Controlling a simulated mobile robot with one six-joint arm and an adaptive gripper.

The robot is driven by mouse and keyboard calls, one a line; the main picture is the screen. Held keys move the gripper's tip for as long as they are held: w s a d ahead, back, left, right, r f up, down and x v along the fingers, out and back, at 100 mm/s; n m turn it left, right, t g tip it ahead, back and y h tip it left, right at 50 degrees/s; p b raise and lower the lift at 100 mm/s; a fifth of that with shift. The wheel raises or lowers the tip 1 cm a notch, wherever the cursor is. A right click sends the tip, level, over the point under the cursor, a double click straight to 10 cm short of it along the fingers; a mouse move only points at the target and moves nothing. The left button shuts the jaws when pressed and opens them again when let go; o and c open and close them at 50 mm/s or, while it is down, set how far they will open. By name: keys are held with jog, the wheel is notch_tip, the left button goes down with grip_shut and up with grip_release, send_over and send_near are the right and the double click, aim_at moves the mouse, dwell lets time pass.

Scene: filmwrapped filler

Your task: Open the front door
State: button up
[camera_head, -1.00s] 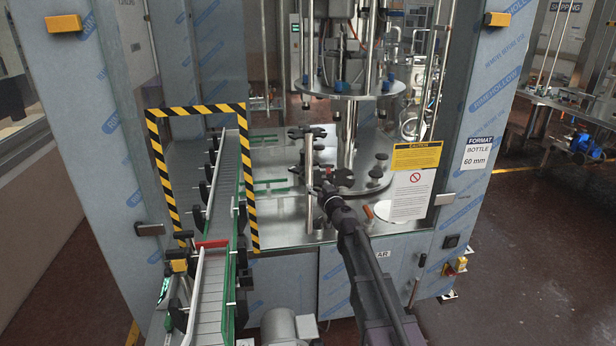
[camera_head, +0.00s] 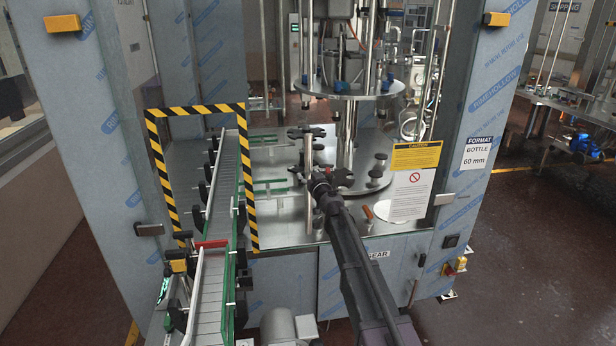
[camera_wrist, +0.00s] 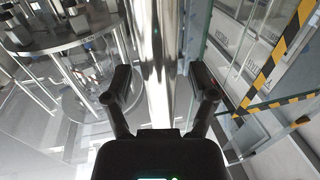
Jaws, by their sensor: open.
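The front door is a clear panel between the two blue-filmed posts, and it looks closed. It carries a yellow caution sign (camera_head: 416,156) and a white notice below it. Its handle is an upright steel bar (camera_head: 308,165), which also shows in the wrist view (camera_wrist: 160,65). My gripper (camera_head: 318,181) is at the bar's lower half, its far parts small and partly hidden in the head view. In the wrist view my gripper (camera_wrist: 162,85) is open, with one finger on each side of the bar. I cannot tell whether either finger touches it.
A conveyor (camera_head: 222,190) runs in at the left through a cutout edged with black-and-yellow tape (camera_head: 156,165). A grey motor (camera_head: 285,327) stands low in front. Filmed posts flank the door on the left (camera_head: 95,130) and right (camera_head: 475,130). The floor (camera_head: 540,250) at right is clear.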

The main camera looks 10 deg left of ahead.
grip_shut()
